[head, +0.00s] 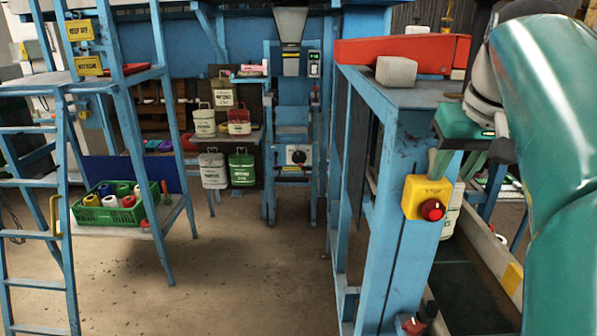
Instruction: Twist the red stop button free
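The red stop button (432,210) sits on a yellow box (416,190) fixed to the blue frame post, right of centre in the head view. My gripper (453,173) hangs from the upper right, just above and slightly right of the box. Its two green fingers point down and stand apart, with nothing seen between them. The left finger overlaps the top edge of the box in the picture; I cannot tell whether it touches. The button's face is in clear view and the fingers are above it.
A blue post (388,220) carries the box. A grey block (396,71) and a red part (365,50) lie on the frame's top. A dark conveyor belt (462,285) runs at lower right. A blue ladder (60,200) and a green crate (112,215) stand left. The middle floor is clear.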

